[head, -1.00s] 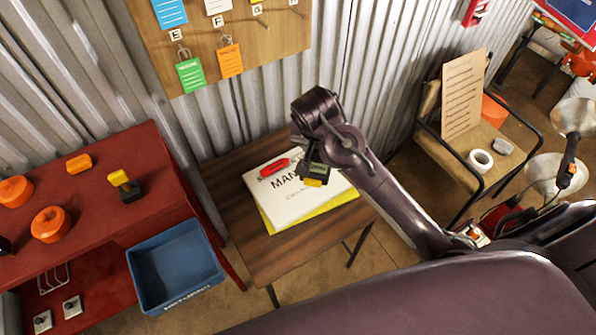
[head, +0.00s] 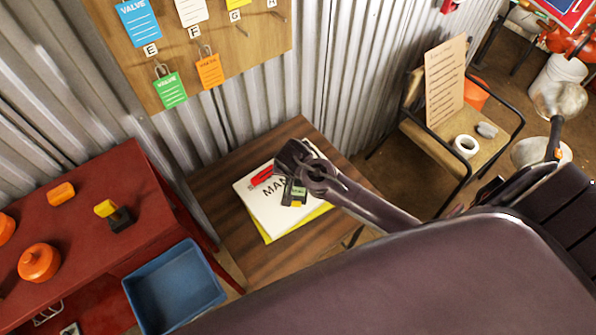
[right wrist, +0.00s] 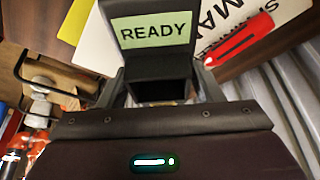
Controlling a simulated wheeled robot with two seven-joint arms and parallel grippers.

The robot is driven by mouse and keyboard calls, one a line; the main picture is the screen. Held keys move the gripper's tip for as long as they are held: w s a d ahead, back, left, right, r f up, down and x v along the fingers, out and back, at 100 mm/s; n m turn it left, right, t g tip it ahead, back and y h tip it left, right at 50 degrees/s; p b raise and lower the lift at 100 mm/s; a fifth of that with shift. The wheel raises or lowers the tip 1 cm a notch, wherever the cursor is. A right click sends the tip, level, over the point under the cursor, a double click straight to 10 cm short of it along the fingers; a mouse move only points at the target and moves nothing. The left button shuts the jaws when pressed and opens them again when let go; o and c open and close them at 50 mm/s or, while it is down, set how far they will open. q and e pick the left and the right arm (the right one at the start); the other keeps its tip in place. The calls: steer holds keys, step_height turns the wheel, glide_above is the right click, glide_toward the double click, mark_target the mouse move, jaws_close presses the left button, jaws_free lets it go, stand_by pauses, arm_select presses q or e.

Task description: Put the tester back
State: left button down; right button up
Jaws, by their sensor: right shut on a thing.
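The tester is a black device with a pale green display reading READY (right wrist: 153,32). My right gripper (head: 293,182) is shut on it. In the head view the tester (head: 298,195) shows a small green screen and a yellow end, over the white manual (head: 272,215) on the wooden table (head: 230,190). I cannot tell whether the tester touches the manual. In the right wrist view the display faces the camera and the manual (right wrist: 205,25) is behind it. My left gripper is not in view.
A red marker-like object (head: 262,176) lies on the manual, beside my gripper. The red bench (head: 80,190) at left holds orange parts and a yellow-black device (head: 115,214). A blue bin (head: 172,285) stands in front. A chair (head: 455,140) with tape stands at right.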

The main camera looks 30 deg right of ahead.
mark_target(298, 182)
steer(key=shift+f, duration=0.65)
step_height(298, 182, down, 2)
steer(key=shift+f, duration=0.75)
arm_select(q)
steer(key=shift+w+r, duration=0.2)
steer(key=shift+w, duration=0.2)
arm_select(e)
steer(key=o, duration=1.2)
steer(key=shift+c, duration=0.2)
steer(key=shift+r, duration=0.1)
